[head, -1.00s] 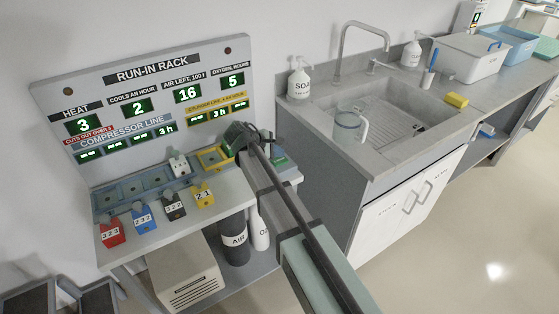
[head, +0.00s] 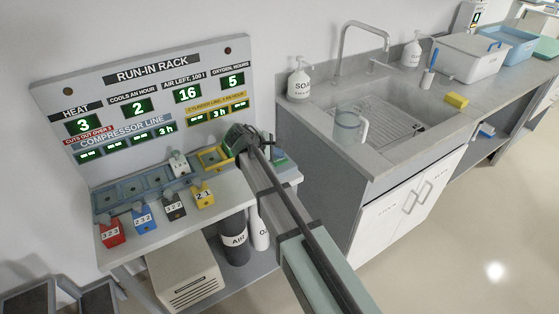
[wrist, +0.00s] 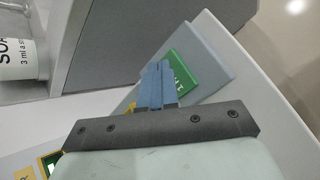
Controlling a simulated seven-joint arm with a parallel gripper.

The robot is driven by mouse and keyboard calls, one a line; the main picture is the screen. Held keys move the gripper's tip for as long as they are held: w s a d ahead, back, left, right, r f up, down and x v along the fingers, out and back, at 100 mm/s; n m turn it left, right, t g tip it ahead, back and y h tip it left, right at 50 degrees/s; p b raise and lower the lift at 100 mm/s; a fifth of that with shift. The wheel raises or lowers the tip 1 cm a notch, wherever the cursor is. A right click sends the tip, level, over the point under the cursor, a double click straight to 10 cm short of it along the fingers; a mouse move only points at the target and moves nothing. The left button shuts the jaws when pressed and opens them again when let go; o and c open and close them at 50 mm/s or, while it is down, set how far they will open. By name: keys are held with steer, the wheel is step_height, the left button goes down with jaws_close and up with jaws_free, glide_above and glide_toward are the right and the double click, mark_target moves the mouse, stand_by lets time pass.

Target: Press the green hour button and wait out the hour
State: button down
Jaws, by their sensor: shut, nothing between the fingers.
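The green hour button (wrist: 190,72) sits on a grey block (wrist: 212,50) at the right end of the rack's shelf; in the head view only a green sliver (head: 279,160) shows beside my arm. My gripper (wrist: 157,68) is shut and empty, its blue fingers overlapping the button's left part in the wrist view. I cannot tell whether the tips touch it. In the head view my arm hides the fingertips. The run-in rack (head: 160,75) shows heat 3, cools an hour 2, air left 16 and oxygen hours 5.
A white module (head: 179,165) stands in the compressor line. The sink counter (head: 375,165) with a soap bottle (head: 299,80) is to the right.

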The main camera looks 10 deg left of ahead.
mark_target(278, 161)
steer(key=shift+f, duration=0.35)
stand_by(0.7)
steer(key=shift+r, duration=0.1)
stand_by(0.4)
steer(key=shift+r, duration=0.7)
steer(key=shift+r, duration=0.1)
steer(key=shift+r, duration=2.4)
